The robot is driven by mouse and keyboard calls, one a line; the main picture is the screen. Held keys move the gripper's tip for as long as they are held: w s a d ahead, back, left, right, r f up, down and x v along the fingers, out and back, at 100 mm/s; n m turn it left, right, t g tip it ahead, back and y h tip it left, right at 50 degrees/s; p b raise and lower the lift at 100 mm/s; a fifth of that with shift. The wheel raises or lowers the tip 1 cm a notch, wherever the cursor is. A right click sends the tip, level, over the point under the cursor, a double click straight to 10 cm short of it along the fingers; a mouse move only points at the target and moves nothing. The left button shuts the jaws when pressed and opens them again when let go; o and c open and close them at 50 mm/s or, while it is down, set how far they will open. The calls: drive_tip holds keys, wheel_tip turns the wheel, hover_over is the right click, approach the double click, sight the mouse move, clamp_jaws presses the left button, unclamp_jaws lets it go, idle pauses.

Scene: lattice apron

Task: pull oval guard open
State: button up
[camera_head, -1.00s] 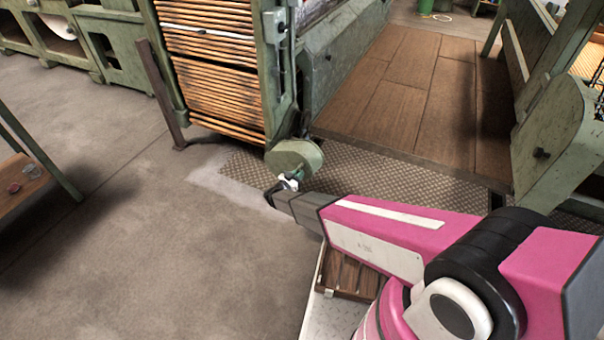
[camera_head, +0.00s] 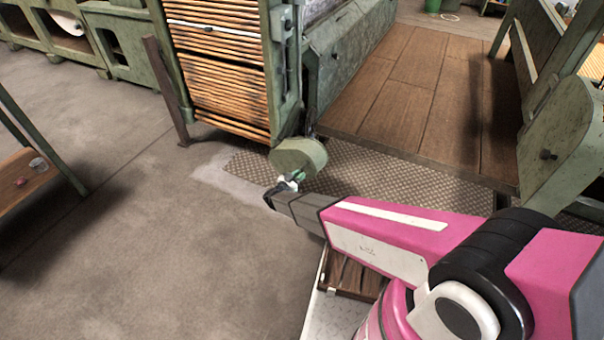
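The oval guard (camera_head: 300,155) is a rounded green cover low on the near end of the green machine frame, beside the rack of wooden slats. My gripper (camera_head: 289,183) is at the end of my pink and grey arm, right at the lower edge of the guard. A small green piece shows between the gripper and the guard. The fingers are small and mostly hidden by my arm's grey end, so I cannot tell whether they are closed on that piece.
A rack of wooden slats (camera_head: 225,85) stands behind the guard. A brown plank platform (camera_head: 410,90) lies to the right, with a patterned metal plate (camera_head: 390,175) before it. A dark post (camera_head: 168,90) stands left of the rack. Open concrete floor (camera_head: 130,220) fills the left.

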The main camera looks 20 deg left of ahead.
drive_tip(key=v, duration=0.8)
idle(0.4)
